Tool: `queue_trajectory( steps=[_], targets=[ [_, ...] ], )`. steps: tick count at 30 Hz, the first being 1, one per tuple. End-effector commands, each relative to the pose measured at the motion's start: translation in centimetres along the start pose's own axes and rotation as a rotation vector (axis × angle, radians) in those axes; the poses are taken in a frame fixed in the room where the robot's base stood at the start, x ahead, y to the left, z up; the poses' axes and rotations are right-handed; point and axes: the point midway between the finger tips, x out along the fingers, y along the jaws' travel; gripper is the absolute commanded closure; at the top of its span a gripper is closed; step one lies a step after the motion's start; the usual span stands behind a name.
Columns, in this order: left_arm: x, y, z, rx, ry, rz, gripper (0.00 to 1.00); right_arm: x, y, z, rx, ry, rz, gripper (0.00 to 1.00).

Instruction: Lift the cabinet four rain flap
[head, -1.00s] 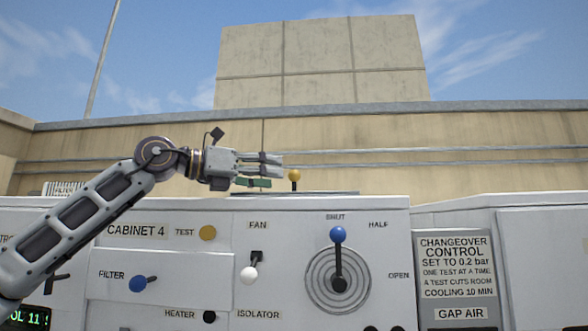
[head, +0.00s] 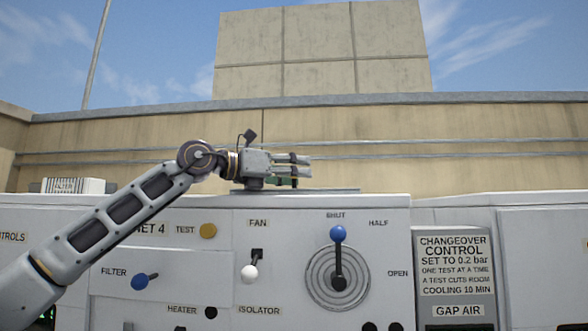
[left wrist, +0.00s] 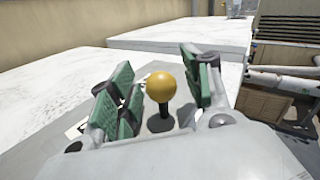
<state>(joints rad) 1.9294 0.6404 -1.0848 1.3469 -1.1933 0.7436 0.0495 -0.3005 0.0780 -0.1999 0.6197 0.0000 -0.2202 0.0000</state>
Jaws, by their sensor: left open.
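Cabinet 4 (head: 215,275) is a pale box with its label partly hidden behind my left arm. A thin grey flap (head: 335,190) lies flat on its top. The flap's yellow ball knob (left wrist: 161,87) on a short black stem shows in the left wrist view. In the head view the knob is hidden behind my left gripper (head: 303,169). That gripper is level, just above the flap, and open. In the wrist view its green-padded fingers (left wrist: 158,82) stand on either side of the knob, with gaps visible. My right gripper is out of view.
The cabinet front has a blue filter lever (head: 140,281), a white fan lever (head: 249,272) and a blue-knobbed dial lever (head: 338,234). A filter box (head: 75,186) stands at the back left. A changeover sign (head: 457,266) is at right.

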Motion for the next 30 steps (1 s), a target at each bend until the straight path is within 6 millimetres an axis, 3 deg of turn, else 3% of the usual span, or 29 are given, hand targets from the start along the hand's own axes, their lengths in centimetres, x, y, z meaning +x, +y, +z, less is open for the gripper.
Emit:
queue_trajectory(
  steps=[2, 13, 30],
  targets=[
    [0.0, 0.0, 0.0, 0.0, 0.0, 0.0, 0.54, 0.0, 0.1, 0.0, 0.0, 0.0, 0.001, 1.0],
    [0.0, 0.0, 0.0, 0.0, 0.0, 0.0, 1.0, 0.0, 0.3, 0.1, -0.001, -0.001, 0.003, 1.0],
    [0.2, 0.2, 1.3, -0.069, 0.042, 0.009, 1.0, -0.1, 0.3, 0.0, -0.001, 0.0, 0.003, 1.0]
  ],
)
